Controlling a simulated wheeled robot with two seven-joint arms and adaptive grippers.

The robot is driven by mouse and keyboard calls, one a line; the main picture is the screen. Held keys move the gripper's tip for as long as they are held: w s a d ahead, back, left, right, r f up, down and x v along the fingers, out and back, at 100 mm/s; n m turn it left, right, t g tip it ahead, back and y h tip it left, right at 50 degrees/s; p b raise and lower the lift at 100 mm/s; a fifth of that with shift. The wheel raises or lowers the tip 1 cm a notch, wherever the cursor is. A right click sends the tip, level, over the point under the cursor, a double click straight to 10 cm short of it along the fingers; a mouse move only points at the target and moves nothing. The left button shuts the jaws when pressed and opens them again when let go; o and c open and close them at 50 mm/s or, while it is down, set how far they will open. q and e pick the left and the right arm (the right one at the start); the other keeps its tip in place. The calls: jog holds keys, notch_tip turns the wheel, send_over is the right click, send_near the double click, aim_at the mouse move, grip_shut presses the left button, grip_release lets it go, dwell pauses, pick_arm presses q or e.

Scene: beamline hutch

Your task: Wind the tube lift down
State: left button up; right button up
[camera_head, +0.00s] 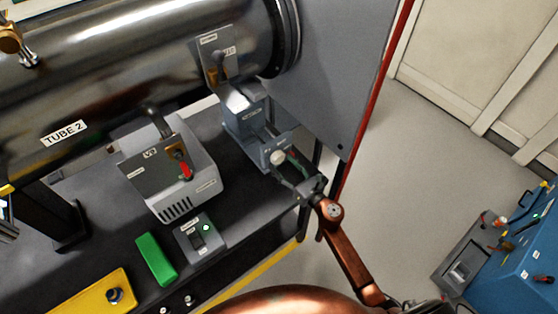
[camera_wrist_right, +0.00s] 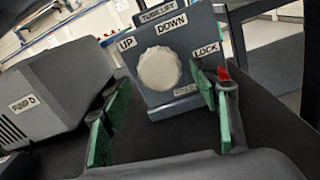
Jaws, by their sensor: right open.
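The tube lift unit (camera_head: 262,147) is a grey box under the right end of the big steel tube. In the right wrist view its panel (camera_wrist_right: 190,30) carries UP, DOWN and LOCK labels around a round white knob (camera_wrist_right: 159,69). The knob also shows in the head view (camera_head: 278,158). A red-tipped part (camera_wrist_right: 223,73) sits by LOCK, partly behind a finger. My right gripper (camera_head: 286,171) is open and empty in front of the knob. Its green-padded fingers (camera_wrist_right: 158,112) are spread wide, with the knob between and beyond them. My left gripper is out of view.
The TUBE 2 vessel (camera_head: 130,75) lies above the dark bench. A grey pump box (camera_wrist_right: 60,92) stands left of the lift. A switch box (camera_head: 200,238), a green block (camera_head: 156,259) and a yellow box (camera_head: 95,294) lie nearer. A grey panel (camera_head: 335,70) stands right.

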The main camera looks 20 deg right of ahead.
jog(key=shift+x, duration=1.3)
jog(key=shift+c, duration=0.5)
jog(key=c, duration=1.1)
jog(key=shift+o, duration=0.2)
